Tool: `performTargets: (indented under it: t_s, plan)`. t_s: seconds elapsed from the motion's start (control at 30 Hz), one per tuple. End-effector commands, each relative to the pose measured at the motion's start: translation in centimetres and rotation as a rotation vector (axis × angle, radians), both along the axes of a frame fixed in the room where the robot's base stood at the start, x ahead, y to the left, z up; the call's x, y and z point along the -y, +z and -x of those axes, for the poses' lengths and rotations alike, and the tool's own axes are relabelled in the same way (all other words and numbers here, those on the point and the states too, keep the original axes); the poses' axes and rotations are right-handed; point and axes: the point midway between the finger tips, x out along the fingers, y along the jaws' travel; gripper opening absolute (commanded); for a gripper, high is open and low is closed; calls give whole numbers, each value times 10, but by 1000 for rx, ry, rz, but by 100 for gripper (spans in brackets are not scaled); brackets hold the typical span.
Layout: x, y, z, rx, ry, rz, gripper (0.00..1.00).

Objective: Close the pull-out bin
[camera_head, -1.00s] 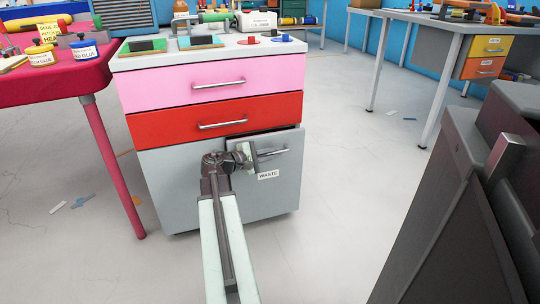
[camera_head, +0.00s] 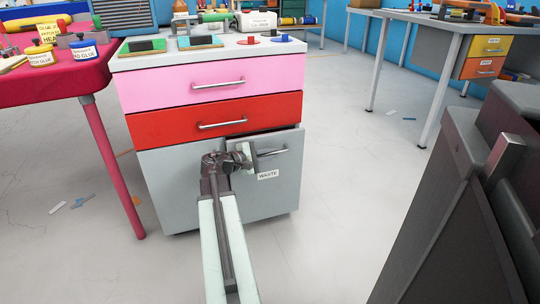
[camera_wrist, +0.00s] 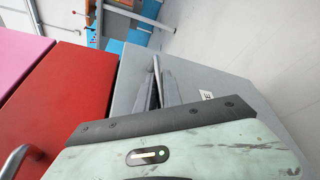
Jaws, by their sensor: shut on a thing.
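The pull-out bin (camera_head: 277,192) is the grey front with a "WASTE" label at the lower right of the cabinet (camera_head: 170,185). A narrow dark gap shows above its top edge, so it stands slightly out. Its bar handle (camera_head: 277,151) runs across near the top. My gripper (camera_head: 256,156) is at the left part of this handle. In the wrist view my gripper's fingers (camera_wrist: 159,92) are closed around the handle (camera_wrist: 157,68), beside the grey bin front (camera_wrist: 205,78). The gripper body hides part of the front.
A red drawer (camera_head: 215,119) and a pink drawer (camera_head: 210,82) sit shut above the bin. A red table (camera_head: 50,75) with a leg stands at the left. A dark grey body fills the right side. The floor before the cabinet is clear.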

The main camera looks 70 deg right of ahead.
Motion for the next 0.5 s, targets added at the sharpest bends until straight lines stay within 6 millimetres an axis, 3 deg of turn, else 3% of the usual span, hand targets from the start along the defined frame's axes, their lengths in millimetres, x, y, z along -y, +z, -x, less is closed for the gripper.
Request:
performTargets:
  t_s: [0.33, 0.5]
  plan:
    - [32, -1, -28, 2, 2, -1, 0]
    - [34, 0, -29, 3, 4, 0, 0]
